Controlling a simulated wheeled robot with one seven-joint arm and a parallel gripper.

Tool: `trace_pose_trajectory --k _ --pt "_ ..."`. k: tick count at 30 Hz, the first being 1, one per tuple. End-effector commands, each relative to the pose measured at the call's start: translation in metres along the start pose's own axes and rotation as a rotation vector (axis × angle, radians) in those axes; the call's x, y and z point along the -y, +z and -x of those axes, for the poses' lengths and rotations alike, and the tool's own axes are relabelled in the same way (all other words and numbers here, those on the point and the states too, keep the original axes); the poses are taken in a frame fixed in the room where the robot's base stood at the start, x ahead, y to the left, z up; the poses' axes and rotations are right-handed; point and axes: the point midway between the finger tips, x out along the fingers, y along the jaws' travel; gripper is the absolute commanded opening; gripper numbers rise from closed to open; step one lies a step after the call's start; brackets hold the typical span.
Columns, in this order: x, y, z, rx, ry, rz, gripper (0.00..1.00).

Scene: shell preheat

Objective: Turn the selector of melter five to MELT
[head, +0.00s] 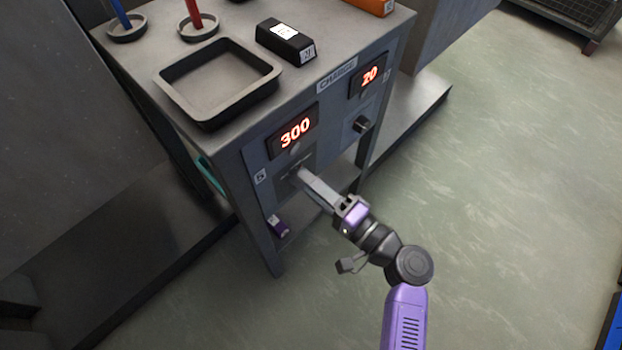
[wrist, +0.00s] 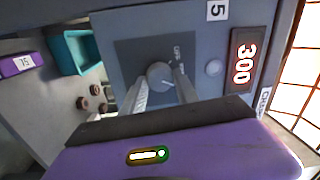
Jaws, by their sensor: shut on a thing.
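Melter five's panel, marked with a 5 label (head: 260,177), is on the front of the grey bench. Its red display (head: 295,131) reads 300. Below the display is the selector, hidden by my gripper (head: 303,178) in the head view. In the wrist view the selector knob (wrist: 160,75) is round and grey on a dark square plate, with a light pointer line. My gripper (wrist: 160,88) is shut on the knob, one finger on each side. The 5 label (wrist: 216,10) and the 300 display (wrist: 243,57) also show there.
A second panel with a display (head: 370,76) reading 20 and its own dark knob (head: 362,124) is to the right. An empty black tray (head: 262,92) and a black box (head: 286,41) stand on top. A teal bin (wrist: 68,54) is below.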

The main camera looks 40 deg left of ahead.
Motion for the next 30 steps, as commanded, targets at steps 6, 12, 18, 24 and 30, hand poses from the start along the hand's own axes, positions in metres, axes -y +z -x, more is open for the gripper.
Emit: trace_pose_trajectory --k 6,12,18,24,30 --pt "0.0005 0.0 0.001 -0.012 -0.001 -0.162 0.0" --pt "-0.0008 0.0002 0.0011 -0.02 -0.002 -0.261 0.0" --pt "-0.0013 0.0002 0.0012 -0.023 -0.003 -0.311 0.0" --pt "-0.0018 0.0002 0.0012 -0.025 -0.004 -0.327 0.0" --pt "-0.0019 0.0002 0.0013 -0.025 -0.004 -0.328 0.0"
